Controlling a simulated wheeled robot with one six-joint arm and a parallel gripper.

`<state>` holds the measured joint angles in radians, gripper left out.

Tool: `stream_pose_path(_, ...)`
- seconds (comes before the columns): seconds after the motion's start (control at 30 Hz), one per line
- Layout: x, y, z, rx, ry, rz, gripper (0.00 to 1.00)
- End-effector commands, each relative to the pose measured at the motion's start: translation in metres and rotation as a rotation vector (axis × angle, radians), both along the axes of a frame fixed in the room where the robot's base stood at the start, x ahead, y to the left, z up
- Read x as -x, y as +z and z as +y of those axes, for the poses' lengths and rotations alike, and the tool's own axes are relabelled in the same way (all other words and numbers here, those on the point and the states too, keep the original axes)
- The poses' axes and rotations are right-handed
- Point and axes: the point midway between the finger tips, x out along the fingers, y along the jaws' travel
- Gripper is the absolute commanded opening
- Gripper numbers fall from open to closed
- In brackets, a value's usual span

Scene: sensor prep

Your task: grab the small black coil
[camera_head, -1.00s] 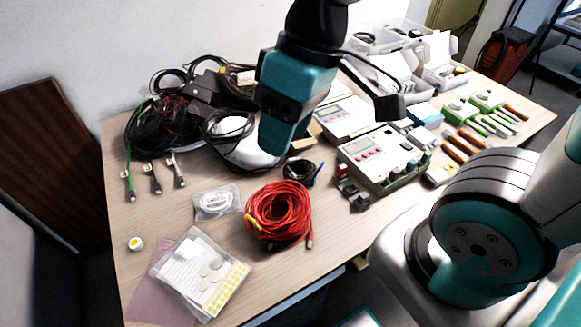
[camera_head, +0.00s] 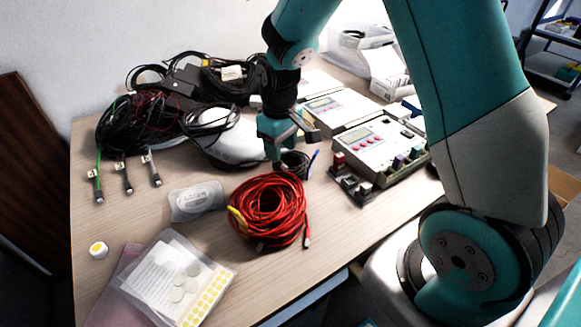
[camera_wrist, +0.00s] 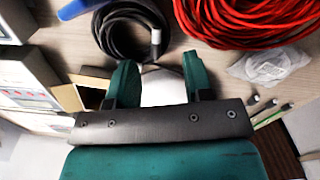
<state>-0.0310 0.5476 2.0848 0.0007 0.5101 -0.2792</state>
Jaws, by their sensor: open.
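The small black coil (camera_head: 296,164) lies on the table just behind the red cable coil, partly hidden by my gripper (camera_head: 281,152) in the head view. In the wrist view the black coil (camera_wrist: 130,33) is at the top, with a grey connector on its right side. My gripper also shows in the wrist view (camera_wrist: 155,75), with its two teal fingers spread apart and nothing between them. The coil appears beyond the fingertips. I cannot tell whether a finger touches it.
The red cable coil (camera_head: 268,207) lies close in front. A blue pen-like item (camera_head: 312,163) is beside the black coil. Grey devices (camera_head: 377,150) stand to the right, and a bagged white cable (camera_head: 197,200) lies left.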

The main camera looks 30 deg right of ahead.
Motion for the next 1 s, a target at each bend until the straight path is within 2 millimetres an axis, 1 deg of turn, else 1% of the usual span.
stream_pose_path(0.03,0.000,-0.009,0.000,0.000,0.000,0.002,0.47)
stream_pose_path(0.1,0.000,-0.016,0.000,0.000,0.000,0.002,0.47)
stream_pose_path(0.27,0.001,-0.025,0.000,0.000,0.000,0.002,0.47)
stream_pose_path(0.53,0.002,-0.065,-0.002,-0.001,0.001,0.003,0.47)
stream_pose_path(0.67,0.002,-0.073,-0.002,-0.001,0.001,0.000,0.47)
stream_pose_path(0.87,0.001,-0.073,-0.002,0.000,0.001,-0.001,0.47)
stream_pose_path(0.97,0.001,-0.073,-0.002,0.000,0.001,-0.001,0.26)
stream_pose_path(1.0,0.001,-0.073,-0.002,0.000,0.001,-0.001,0.17)
